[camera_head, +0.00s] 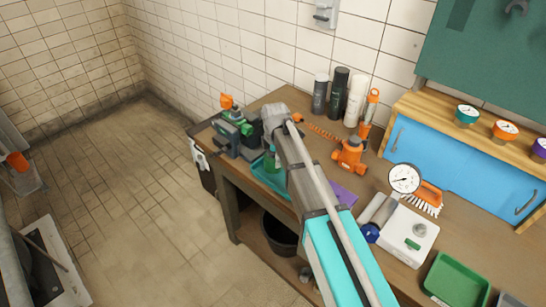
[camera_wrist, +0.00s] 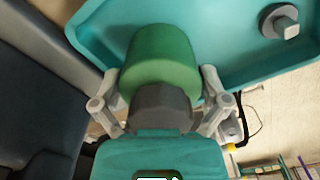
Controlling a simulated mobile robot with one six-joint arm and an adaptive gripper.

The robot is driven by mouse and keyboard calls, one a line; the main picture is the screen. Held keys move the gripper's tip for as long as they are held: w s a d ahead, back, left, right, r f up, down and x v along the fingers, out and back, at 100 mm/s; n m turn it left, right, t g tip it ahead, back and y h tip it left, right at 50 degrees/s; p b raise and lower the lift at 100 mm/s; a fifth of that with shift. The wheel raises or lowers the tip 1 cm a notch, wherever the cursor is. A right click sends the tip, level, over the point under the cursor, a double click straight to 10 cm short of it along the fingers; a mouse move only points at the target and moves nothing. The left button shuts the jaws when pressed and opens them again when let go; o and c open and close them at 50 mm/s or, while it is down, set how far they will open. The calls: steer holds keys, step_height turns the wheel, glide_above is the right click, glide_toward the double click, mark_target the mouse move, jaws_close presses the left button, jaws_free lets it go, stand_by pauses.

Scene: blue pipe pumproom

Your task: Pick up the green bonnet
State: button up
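The green bonnet (camera_wrist: 163,60) shows in the wrist view as a smooth green cylinder with a dark grey faceted end (camera_wrist: 160,105) towards my palm. It is at the teal tray (camera_wrist: 235,55); whether its far end touches the tray is hidden. My gripper (camera_wrist: 161,84) has one grey finger on each side of the bonnet, close to its walls. I cannot tell whether the fingers press on it. In the head view my arm covers much of this spot, with a bit of green (camera_head: 270,160) showing over the teal tray (camera_head: 262,178).
A small grey fitting (camera_wrist: 279,20) lies in the tray. On the workbench stand a dark vise-like device (camera_head: 235,138), an orange valve body (camera_head: 350,155), several spray cans (camera_head: 338,92), a pressure gauge (camera_head: 404,179) and a green tray (camera_head: 456,281).

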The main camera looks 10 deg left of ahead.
steer(key=shift+c, duration=0.9)
steer(key=shift+r, duration=0.15)
step_height(320, 180, up, 3)
steer(key=p, duration=0.3)
steer(key=s+d+r+p, duration=0.5)
steer(key=s+r+p, duration=0.4)
steer(key=s, duration=0.4)
steer(key=shift+r+p, duration=0.35)
steer(key=shift+p, duration=0.15)
